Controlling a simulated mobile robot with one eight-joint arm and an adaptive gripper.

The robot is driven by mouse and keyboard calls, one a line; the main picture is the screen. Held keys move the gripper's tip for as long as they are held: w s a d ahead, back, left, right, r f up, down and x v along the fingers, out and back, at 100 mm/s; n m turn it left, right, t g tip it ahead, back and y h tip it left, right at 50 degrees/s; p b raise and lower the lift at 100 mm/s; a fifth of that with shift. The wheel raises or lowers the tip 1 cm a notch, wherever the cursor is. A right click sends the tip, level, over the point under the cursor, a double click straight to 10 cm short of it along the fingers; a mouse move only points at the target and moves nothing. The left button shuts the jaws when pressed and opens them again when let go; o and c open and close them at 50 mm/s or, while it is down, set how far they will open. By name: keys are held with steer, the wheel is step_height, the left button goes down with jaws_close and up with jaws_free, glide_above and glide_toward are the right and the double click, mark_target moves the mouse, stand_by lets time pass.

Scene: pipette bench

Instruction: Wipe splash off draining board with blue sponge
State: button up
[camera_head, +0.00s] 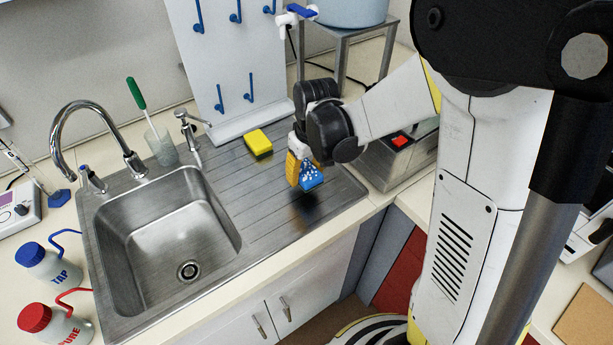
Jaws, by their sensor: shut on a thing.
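My gripper (299,170) is shut on the blue sponge (312,178), seen at the right part of the draining board. The sponge shows blue with white speckles on its side and seems to be held a little above the board, with a dark shadow below it. The draining board (262,193) is ribbed grey metal, to the right of the sink basin. No clear splash shows on it; the part behind my gripper is hidden. A yellow sponge (258,142) lies at the back of the board, left of my gripper and apart from it.
The sink basin (165,240) is at left with a curved tap (85,108). A glass with a green-handled brush (161,146) and a small tap (190,133) stand behind. A metal box (395,160) stands right of the board. Wash bottles (50,265) are at front left.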

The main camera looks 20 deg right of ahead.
steer(key=shift+r+p, duration=1.1)
steer(key=shift+r, duration=0.75)
